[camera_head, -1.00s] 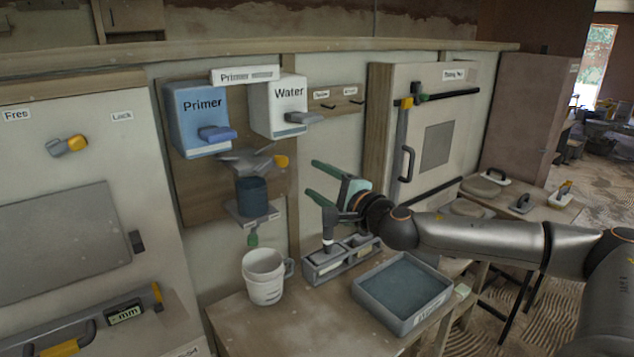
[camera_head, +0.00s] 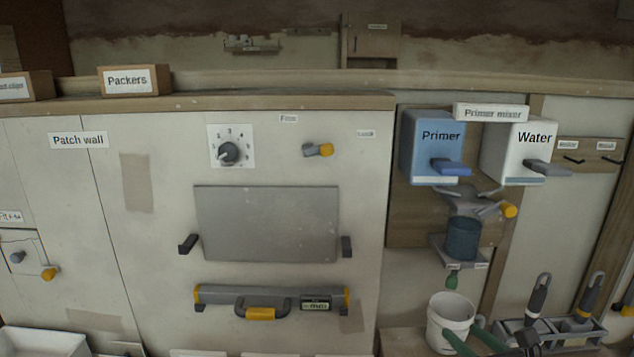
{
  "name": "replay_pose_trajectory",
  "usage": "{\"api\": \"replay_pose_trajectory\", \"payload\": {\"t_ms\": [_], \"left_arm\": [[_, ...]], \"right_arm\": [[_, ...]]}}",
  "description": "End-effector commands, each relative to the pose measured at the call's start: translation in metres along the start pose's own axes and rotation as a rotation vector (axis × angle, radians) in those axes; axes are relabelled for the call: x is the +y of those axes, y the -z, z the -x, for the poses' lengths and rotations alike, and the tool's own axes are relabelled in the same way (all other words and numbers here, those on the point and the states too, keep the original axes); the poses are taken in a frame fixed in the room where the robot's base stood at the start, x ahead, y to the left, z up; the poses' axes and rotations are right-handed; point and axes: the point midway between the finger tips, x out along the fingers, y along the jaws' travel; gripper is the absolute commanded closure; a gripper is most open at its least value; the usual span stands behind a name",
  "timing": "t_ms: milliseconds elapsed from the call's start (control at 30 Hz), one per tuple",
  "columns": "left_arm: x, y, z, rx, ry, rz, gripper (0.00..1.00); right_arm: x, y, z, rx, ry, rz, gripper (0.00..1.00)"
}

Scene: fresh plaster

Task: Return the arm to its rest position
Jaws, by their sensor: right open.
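My right gripper (camera_head: 461,328) shows at the bottom edge, right of centre, cut off by the frame. Its two green fingers are spread apart with nothing seen between them. The fingers overlap the front of the white bucket (camera_head: 446,308) in the picture; whether they touch it I cannot tell. Most of my right arm is out of view. My left gripper is not in view.
A grey holder (camera_head: 512,330) with two dark-handled tools stands right of the bucket. The primer mixer's blue Primer box (camera_head: 408,150) and white Water box (camera_head: 496,150) hang above. A patch wall with a knob (camera_head: 228,152) and grey panel (camera_head: 266,222) fills the middle.

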Motion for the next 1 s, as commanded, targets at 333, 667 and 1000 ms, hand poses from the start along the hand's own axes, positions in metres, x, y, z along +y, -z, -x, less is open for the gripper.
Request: {"api": "replay_pose_trajectory", "payload": {"t_ms": [333, 667, 1000], "left_arm": [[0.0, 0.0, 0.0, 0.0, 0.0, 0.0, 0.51], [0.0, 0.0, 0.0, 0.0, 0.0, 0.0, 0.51], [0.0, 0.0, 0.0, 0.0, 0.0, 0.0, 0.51]], "right_arm": [[0.088, 0.17, 0.034, 0.234, 0.086, -1.441, 0.36], [0.135, 0.294, 0.115, 0.189, 0.541, -2.656, 0.36], [0.145, 0.328, 0.15, 0.046, 0.751, -3.026, 0.36]]}}
